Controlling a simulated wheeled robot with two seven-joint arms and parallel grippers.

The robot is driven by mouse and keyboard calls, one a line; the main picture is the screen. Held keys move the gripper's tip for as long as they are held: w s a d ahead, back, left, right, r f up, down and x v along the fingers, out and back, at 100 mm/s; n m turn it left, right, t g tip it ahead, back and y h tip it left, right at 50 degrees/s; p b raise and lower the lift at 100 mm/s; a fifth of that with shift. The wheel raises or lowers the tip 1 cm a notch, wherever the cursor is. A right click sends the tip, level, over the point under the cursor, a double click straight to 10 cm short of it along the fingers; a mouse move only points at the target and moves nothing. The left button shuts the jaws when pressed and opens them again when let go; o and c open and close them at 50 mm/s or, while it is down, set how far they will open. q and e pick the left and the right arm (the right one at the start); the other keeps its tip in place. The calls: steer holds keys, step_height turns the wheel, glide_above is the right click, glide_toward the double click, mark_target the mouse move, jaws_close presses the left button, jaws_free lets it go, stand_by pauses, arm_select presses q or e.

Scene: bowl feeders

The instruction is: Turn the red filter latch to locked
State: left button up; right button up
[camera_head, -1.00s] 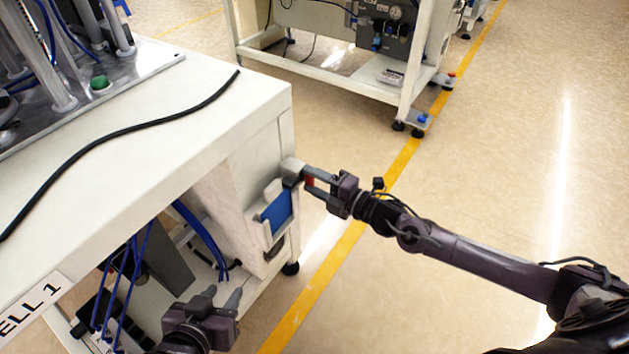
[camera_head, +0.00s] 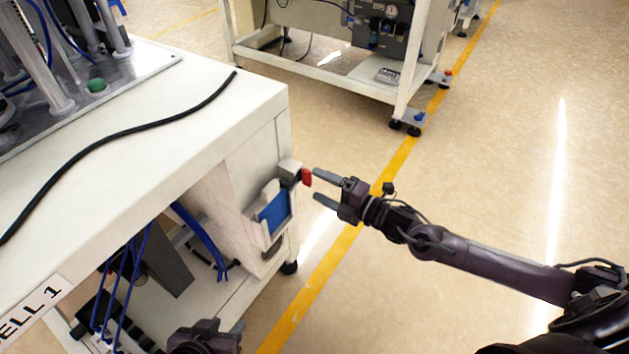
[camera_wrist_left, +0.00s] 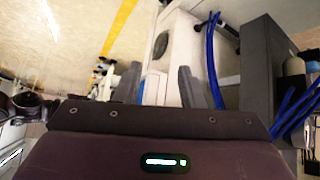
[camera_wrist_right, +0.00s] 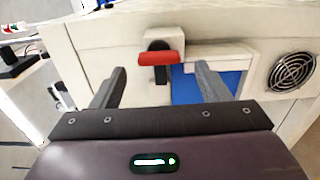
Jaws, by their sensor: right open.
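The red filter latch (camera_head: 306,177) is on the end of the white bench, just above the blue panel. In the right wrist view the red latch (camera_wrist_right: 160,58) is a bar lying horizontally across a dark mount. My right gripper (camera_head: 316,185) is open and empty, with its fingertips a little to the right of the latch and apart from it. In the right wrist view its two fingers stand on either side of the latch, lower in the picture. My left gripper (camera_head: 228,330) is low at the bottom edge of the head view. Its fingers (camera_wrist_left: 161,88) are spread with nothing between them.
A blue panel (camera_head: 273,212) in a white holder sits under the latch. A round fan grille (camera_wrist_right: 292,72) is beside it. A black cable (camera_head: 120,132) lies on the bench top (camera_head: 215,130). Blue hoses (camera_head: 205,235) hang below. The floor to the right is clear.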

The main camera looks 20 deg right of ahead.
arm_select(q)
steer(key=s+f+g, duration=0.1)
steer(key=s+a+f+g+y, duration=0.1)
steer(key=s, duration=0.1)
steer(key=shift+a+p, duration=0.15)
steer(key=shift+p, duration=0.2)
arm_select(e)
steer(key=v, duration=0.4)
steer(key=shift+s+d, duration=0.15)
steer(key=shift+s, duration=0.05)
